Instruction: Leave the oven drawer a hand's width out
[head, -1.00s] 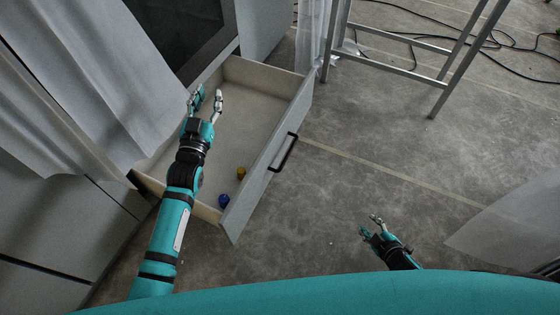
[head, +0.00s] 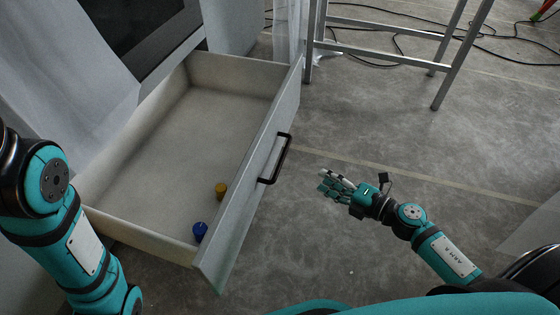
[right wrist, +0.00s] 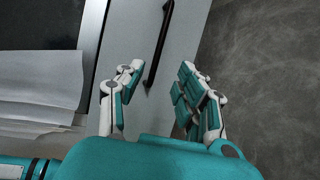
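The oven drawer (head: 150,150) is pulled far out below the oven in the head view. Its grey front panel (head: 245,190) carries a black bar handle (head: 275,158).
The oven (head: 130,25) with its dark glass is above and behind the drawer. A metal frame stand (head: 385,55) is at the upper right, with black cables (head: 510,40) on the floor behind it. The concrete floor (head: 400,150) right of the drawer is clear.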

